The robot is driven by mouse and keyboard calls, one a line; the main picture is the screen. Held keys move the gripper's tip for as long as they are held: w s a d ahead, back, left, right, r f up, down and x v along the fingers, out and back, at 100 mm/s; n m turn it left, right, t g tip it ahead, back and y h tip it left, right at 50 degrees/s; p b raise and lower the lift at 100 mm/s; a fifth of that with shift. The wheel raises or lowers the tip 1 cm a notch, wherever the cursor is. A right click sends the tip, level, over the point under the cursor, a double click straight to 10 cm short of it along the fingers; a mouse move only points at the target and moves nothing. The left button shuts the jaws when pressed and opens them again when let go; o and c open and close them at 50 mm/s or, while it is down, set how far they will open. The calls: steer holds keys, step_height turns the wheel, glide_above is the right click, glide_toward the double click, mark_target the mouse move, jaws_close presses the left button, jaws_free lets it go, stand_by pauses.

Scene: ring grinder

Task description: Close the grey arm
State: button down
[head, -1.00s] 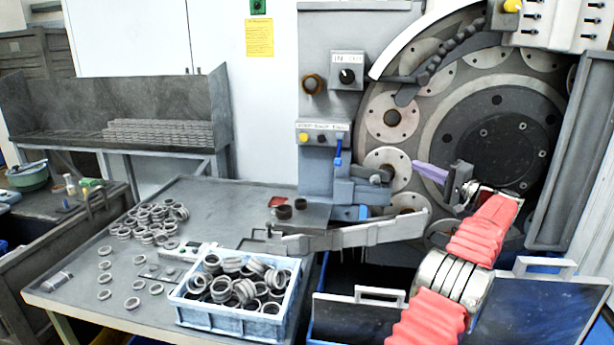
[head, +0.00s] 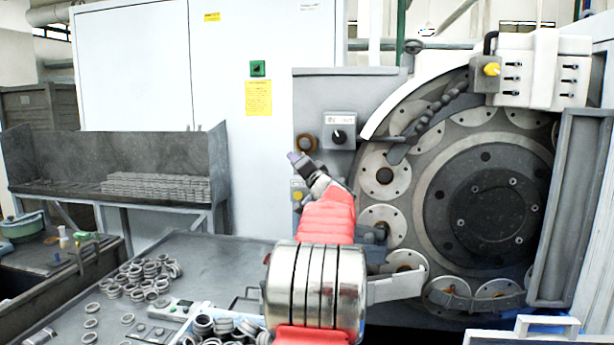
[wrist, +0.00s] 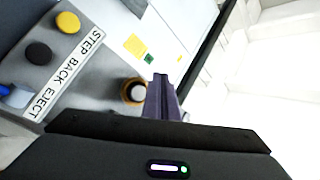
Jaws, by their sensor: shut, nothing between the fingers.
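The grey arm (head: 396,287) is a long flat bar low in front of the grinder's ring-holder wheel. Only its right part shows in the head view; my own red-sleeved arm hides the rest. My gripper (head: 295,158) is raised in front of the grinder's control column, to the left of the wheel and above the grey arm, apart from it. In the wrist view my gripper's purple fingers (wrist: 162,97) are together with nothing between them. The grey arm is not in the wrist view.
A labelled button box (wrist: 65,60) is close to the left of the fingers, with a round knob (wrist: 134,91) just beyond them. The table (head: 215,250) holds many metal rings (head: 140,280). The grinder wheel (head: 490,215) stands at right.

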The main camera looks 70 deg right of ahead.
steer(key=w+a+f+n+g+y, duration=0.1)
steer(key=w+a+n, duration=0.1)
steer(key=w+a, duration=0.9)
steer(key=w+a+f+n+g+y, duration=0.15)
steer(key=w+a, duration=0.35)
steer(key=a, duration=1.2)
steer(key=s+a+f+n+g+y, duration=0.15)
steer(key=a+f, duration=0.35)
steer(key=a, duration=0.5)
steer(key=a+f+n+g+y, duration=0.1)
steer(key=a+f+n+y, duration=0.25)
steer(key=a, duration=0.75)
steer(key=s+a+f+n+g+y, duration=0.1)
steer(key=s+a+f+n+y, duration=0.1)
steer(key=s+a+f, duration=0.4)
steer(key=s+a+f+n+g+y, duration=0.2)
steer(key=s+a+f+n, duration=0.2)
steer(key=a, duration=0.8)
steer(key=s+a+f+n+g+y, duration=0.1)
steer(key=s+a+f+n, duration=0.3)
steer(key=s+a+f, duration=0.4)
steer(key=shift+s+a+f+y, duration=0.35)
steer(key=shift+a+f+y, duration=0.4)
steer(key=shift+f, duration=0.1)
steer(key=shift+d, duration=0.1)
